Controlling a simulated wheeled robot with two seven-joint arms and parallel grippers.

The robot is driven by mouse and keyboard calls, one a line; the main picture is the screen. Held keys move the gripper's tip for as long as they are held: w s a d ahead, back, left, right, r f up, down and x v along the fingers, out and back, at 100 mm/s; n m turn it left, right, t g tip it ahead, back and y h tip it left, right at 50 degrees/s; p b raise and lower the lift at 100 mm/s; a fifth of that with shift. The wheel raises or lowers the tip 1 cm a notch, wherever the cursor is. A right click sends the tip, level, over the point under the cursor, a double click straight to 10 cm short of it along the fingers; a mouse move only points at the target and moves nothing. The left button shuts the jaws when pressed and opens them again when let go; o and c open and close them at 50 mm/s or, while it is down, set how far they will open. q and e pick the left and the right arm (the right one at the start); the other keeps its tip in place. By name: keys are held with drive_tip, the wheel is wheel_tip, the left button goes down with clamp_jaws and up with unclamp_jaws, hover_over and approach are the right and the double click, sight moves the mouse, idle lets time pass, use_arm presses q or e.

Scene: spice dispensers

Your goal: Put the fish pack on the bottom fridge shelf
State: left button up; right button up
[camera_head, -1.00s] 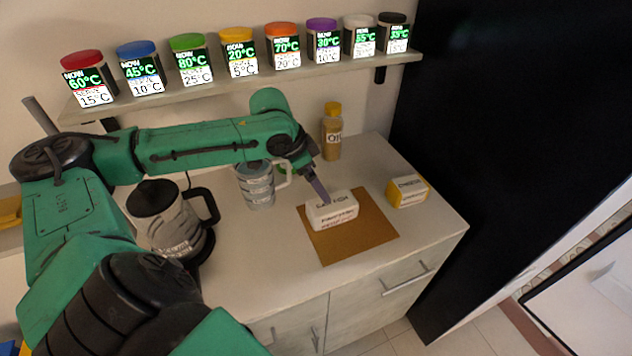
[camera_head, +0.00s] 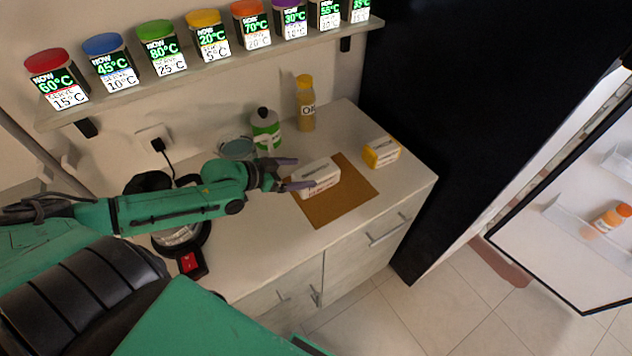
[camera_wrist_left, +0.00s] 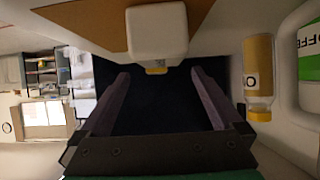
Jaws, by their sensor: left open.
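The fish pack, a white block with dark print (camera_head: 320,176), lies on a brown mat (camera_head: 345,208) on the counter. In the left wrist view the white pack (camera_wrist_left: 157,30) is ahead of the open fingers, roughly centred between their lines. My left gripper (camera_head: 291,173) is low at the pack's left side, open and pointing right towards it. I cannot tell whether a fingertip touches the pack. The fridge (camera_head: 460,110) shows as a tall black side, with its open door (camera_head: 560,235) at the right. The bottom shelf inside is hidden. My right gripper is not in view.
A yellow-and-white pack (camera_head: 381,152) stands right of the mat. A yellow-capped bottle (camera_head: 305,105) and a green-and-white bottle (camera_head: 265,128) stand behind the gripper. A wall shelf of spice dispensers (camera_head: 210,60) hangs above. Floor (camera_head: 450,310) is clear before the fridge.

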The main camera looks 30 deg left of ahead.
sight(324, 170)
use_arm(q)
drive_tip(key=x, duration=1)
drive_tip(key=shift+a+r, duration=0.1)
clamp_jaws()
